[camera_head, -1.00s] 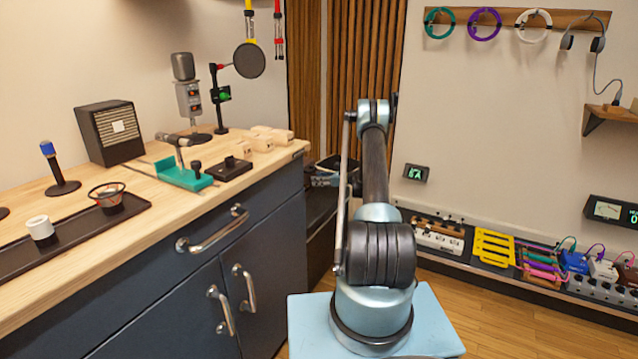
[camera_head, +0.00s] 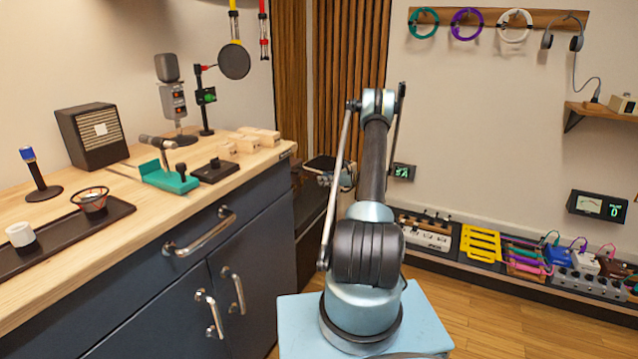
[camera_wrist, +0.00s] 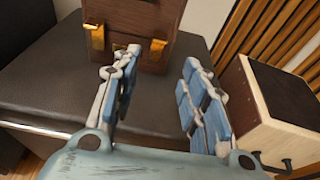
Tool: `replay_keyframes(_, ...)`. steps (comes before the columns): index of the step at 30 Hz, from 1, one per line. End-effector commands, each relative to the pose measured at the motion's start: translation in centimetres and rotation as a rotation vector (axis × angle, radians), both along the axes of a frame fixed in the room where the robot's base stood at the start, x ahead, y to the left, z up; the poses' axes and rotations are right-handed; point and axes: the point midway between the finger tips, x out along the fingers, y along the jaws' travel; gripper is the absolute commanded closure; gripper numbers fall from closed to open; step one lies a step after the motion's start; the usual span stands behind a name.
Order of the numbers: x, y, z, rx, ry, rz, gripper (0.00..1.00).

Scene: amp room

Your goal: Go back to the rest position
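My gripper (camera_wrist: 160,95) is open in the wrist view, with its two blue-padded fingers apart and nothing between them. Beyond the fingertips stands a brown case (camera_wrist: 140,25) with brass fittings, on a dark bench top (camera_wrist: 60,85). I cannot tell whether the fingers touch the case. In the head view my arm rises from its light blue base at the middle, and it bends at the top. The gripper is mostly hidden behind the arm there.
A wooden counter (camera_head: 60,275) with dark cabinets stands at left, holding microphones, a speaker (camera_head: 92,135) and a tray (camera_head: 110,215). A wooden box (camera_wrist: 270,110) stands right of the gripper. Pedals line a low shelf (camera_head: 480,265) at right. Floor (camera_head: 500,320) is clear there.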

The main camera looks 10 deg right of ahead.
Motion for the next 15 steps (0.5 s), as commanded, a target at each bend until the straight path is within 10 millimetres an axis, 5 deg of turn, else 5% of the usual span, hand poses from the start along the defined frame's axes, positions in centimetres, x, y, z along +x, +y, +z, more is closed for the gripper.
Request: replay_keyframes(15, -0.41, -0.41, 0.46, -0.007, -0.002, 0.001, 0.60)
